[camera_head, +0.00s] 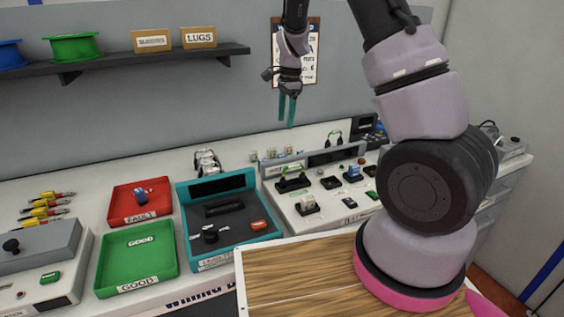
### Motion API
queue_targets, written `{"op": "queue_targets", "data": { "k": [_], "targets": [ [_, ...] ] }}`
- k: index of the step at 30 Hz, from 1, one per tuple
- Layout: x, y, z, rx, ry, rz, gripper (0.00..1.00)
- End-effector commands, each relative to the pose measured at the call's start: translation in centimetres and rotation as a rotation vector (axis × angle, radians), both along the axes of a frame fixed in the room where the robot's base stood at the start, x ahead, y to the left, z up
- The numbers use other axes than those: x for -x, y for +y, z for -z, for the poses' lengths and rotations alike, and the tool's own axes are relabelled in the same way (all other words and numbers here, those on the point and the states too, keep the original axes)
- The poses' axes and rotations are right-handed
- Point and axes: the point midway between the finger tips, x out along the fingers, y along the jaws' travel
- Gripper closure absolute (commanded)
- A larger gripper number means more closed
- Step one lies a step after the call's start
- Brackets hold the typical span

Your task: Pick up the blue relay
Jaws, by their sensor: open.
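My gripper (286,110) hangs high in front of the back wall, fingers pointing down. Its teal fingers are empty and a narrow gap shows between them. A small blue block (141,195) lies in the red tray (118,215) marked FAULT. Another small blue part (353,173) sits on the white panel (336,206) at the right, among several dark sockets. Both are small in view, and I cannot tell which one is the relay. My gripper is well above and apart from both.
A green tray (105,277) marked GOOD stands in front of the red one. A teal-framed tester (181,232) stands beside them. A shelf (120,66) with spools and boxes runs along the wall. A clipboard (309,60) hangs behind my gripper. Yellow-handled tools (42,212) lie left.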

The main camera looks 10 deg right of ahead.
Motion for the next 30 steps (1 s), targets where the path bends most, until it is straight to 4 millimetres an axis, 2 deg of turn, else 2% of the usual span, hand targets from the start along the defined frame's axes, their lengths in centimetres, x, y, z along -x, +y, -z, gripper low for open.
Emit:
{"op": "queue_targets", "data": {
  "k": [1, 3, 11, 15, 18, 26, 30],
  "targets": [
    [-0.6, 0.2, 1.7, 0.024, 0.017, 0.02, 0.35],
    [-1.1, 0.4, 3.2, 0.047, 0.03, 0.048, 0.35],
    [-1.8, 0.5, 6.5, 0.082, 0.049, 0.089, 0.35],
    [-1.8, 0.5, 8.8, 0.083, 0.048, 0.089, 0.35],
    [-1.8, 0.5, 10.2, 0.082, 0.047, 0.088, 0.35],
    [-1.9, 0.6, 11.8, 0.082, 0.046, 0.087, 0.35],
    [-2.1, 0.7, 13.8, 0.082, 0.048, 0.087, 0.35]
  ]
}}
